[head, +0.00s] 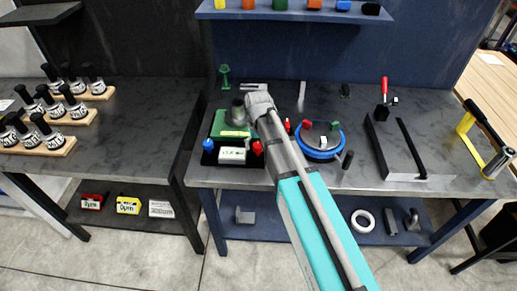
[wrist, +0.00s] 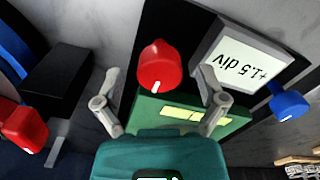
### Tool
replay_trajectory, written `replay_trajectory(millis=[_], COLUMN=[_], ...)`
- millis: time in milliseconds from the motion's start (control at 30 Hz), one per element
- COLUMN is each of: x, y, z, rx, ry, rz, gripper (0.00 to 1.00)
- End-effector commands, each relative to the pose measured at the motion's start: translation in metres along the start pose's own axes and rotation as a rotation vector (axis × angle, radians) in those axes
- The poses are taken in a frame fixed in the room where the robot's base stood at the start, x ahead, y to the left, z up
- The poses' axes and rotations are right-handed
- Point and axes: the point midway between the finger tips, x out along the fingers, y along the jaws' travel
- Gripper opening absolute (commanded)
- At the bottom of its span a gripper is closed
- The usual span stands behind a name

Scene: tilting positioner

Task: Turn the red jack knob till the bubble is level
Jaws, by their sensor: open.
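The red jack knob (wrist: 158,66), with a white mark on its lower edge, stands at the front of the green tilting positioner (wrist: 190,122) in the wrist view. My gripper (wrist: 160,88) is open, with one finger on each side of the knob and a gap at both. A readout (wrist: 240,62) beside it shows "+1.5 div", upside down in this view. A yellow-green strip (wrist: 195,113), perhaps the vial, is partly covered by my gripper; no bubble can be made out. In the head view the red knob (head: 257,148) is right of the readout (head: 231,156).
A blue knob (wrist: 288,103) stands on the readout's other side. A blue round device (head: 320,139) with red knobs is close to the right in the head view. A grey channel block (head: 405,150) lies farther right. A shelf (head: 290,13) hangs above the bench.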

Motion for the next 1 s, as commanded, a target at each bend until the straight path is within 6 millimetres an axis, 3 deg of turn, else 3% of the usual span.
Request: replay_trajectory(millis=[500, 933, 1000], x=[0.0049, 0.0049, 0.0049], y=[0.0004, 0.0005, 0.0018], z=[0.0, 0.0001, 0.0008], rx=[0.001, 0.001, 0.0], ry=[0.0, 0.0, 0.0], rz=[0.0, 0.0, 0.0], gripper=[0.89, 0.09, 0.09])
